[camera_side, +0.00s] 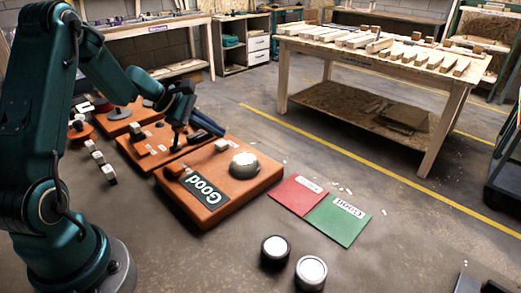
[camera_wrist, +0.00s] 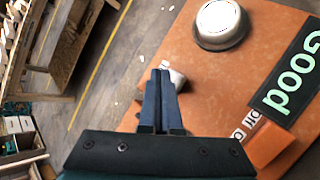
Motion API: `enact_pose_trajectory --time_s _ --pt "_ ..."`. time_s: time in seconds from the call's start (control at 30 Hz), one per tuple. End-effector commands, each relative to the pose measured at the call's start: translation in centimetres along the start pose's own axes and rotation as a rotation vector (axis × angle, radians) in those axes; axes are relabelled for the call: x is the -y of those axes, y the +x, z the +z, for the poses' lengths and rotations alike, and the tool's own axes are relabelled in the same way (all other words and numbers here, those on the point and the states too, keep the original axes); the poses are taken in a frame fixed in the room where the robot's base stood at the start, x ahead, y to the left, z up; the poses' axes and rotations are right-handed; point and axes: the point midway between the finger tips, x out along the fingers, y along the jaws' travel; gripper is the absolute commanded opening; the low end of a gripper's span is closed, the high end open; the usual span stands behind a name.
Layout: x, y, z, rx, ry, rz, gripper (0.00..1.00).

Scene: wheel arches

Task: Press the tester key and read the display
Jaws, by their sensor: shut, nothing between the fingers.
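The tester is an orange block (camera_side: 222,196) on the floor, and it also fills the right of the wrist view (camera_wrist: 185,120). Its dark display (camera_side: 203,190) reads "Good" in pale green letters, clear in the wrist view (camera_wrist: 292,72). A round metal part with a white top (camera_side: 243,164) sits on the block, also in the wrist view (camera_wrist: 221,24). A small whitish key (camera_side: 221,146) stands near the block's far edge. My gripper (camera_side: 221,133) is shut and empty, its fingertips (camera_wrist: 160,68) right at the key (camera_wrist: 178,77), partly covering it. I cannot tell whether they touch.
A red card (camera_side: 297,194) and a green card (camera_side: 338,219) marked "Good" lie right of the tester. Two dark cylinders with white tops (camera_side: 275,251) (camera_side: 311,273) stand in front. Other orange blocks (camera_side: 160,145) lie behind left. A wooden table (camera_side: 375,55) stands beyond.

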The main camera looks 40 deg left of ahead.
Motion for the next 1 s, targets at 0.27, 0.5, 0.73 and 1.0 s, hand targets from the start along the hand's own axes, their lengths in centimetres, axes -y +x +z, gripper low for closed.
enact_pose_trajectory --time_s 0.27,0.5,0.73,1.0 --pt "-0.2 -0.2 0.2 0.001 0.003 0.001 0.00" --pt "-1.4 -1.8 1.3 -0.001 0.004 0.003 0.00" --pt "-2.4 -3.2 2.3 0.000 0.002 0.002 0.00" --pt "-2.5 -3.5 2.5 0.000 0.000 0.000 0.00"
